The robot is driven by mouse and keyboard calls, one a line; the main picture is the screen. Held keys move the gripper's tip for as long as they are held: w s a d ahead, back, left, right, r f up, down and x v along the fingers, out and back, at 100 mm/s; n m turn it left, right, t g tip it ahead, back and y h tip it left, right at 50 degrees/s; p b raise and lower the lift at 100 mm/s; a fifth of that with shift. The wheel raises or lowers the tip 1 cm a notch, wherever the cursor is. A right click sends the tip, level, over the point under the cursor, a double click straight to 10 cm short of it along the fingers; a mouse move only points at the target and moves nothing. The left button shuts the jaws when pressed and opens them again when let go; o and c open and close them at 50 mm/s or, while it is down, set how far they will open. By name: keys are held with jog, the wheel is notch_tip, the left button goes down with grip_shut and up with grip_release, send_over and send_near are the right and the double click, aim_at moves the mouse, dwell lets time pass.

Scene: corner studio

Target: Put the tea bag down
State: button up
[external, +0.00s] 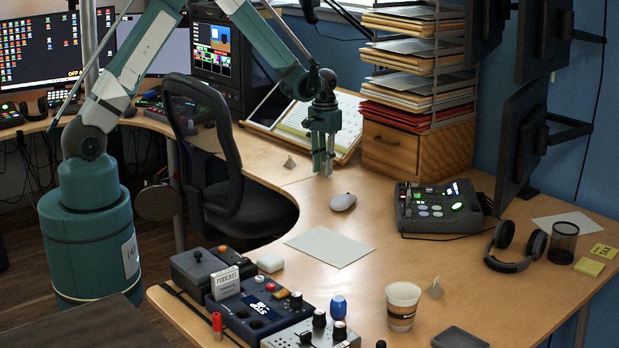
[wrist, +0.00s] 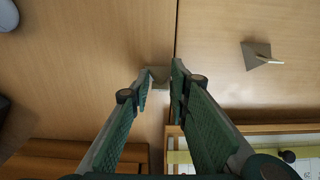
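My gripper (external: 323,172) points straight down, with its fingertips just above or at the desk. In the wrist view, its fingertips (wrist: 161,72) are close on either side of a small beige tea bag (wrist: 158,77), which appears pinched between them. I cannot tell whether this bag touches the desk; the fingers partly hide it. A second, pyramid-shaped tea bag (external: 290,162) stands on the desk left of my gripper; it also shows at the right of the wrist view (wrist: 257,56). A third similar pyramid (external: 435,288) stands near the paper cup.
A computer mouse (external: 343,202) lies close in front of my gripper. A wooden drawer box (external: 390,148) and a slanted board (external: 350,130) stand behind it. A grey sheet (external: 330,246) lies farther forward. A control panel (external: 438,208) is at the right. Bare desk surrounds the fingertips.

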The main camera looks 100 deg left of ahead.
jog(key=o, duration=0.6)
jog(key=shift+f, duration=0.1)
jog(key=shift+r, duration=0.2)
notch_tip(320, 180, up, 12)
jog(key=shift+f+p, duration=0.1)
jog(key=shift+p, duration=1.05)
